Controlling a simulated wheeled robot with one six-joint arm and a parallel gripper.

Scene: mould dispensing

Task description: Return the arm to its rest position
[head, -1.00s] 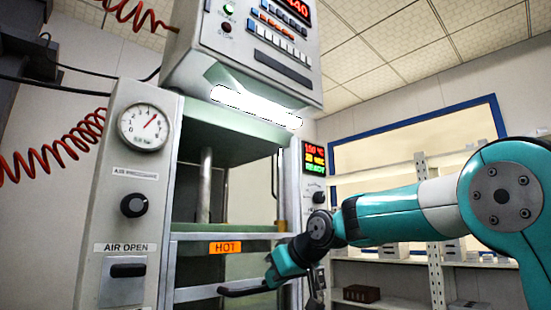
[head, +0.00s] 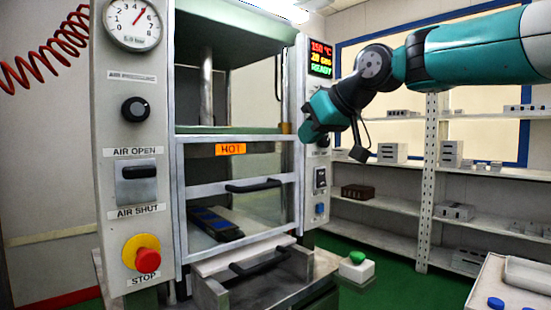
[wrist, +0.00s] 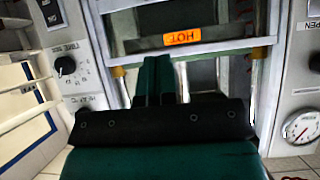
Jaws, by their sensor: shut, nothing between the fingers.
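My gripper (head: 312,128) is raised at the right front of the press (head: 112,230), beside the temperature display. It is shut and empty, and the arm reaches in from the upper right. In the wrist view the teal fingers (wrist: 156,78) are together, and the picture is upside down with the HOT label behind them. A glazed door (head: 262,200) with a black handle (head: 253,185) is on the press front. A dark mould with blue parts (head: 215,222) shows low inside, behind the door frame. The gripper appears apart from the handle.
A lower black handle (head: 260,262) sits below the door. A red stop button (head: 148,259) is on the left post. A green button box (head: 356,266) stands at right. Shelves (head: 425,200) stand behind the arm. A pale tray (head: 515,285) is at lower right.

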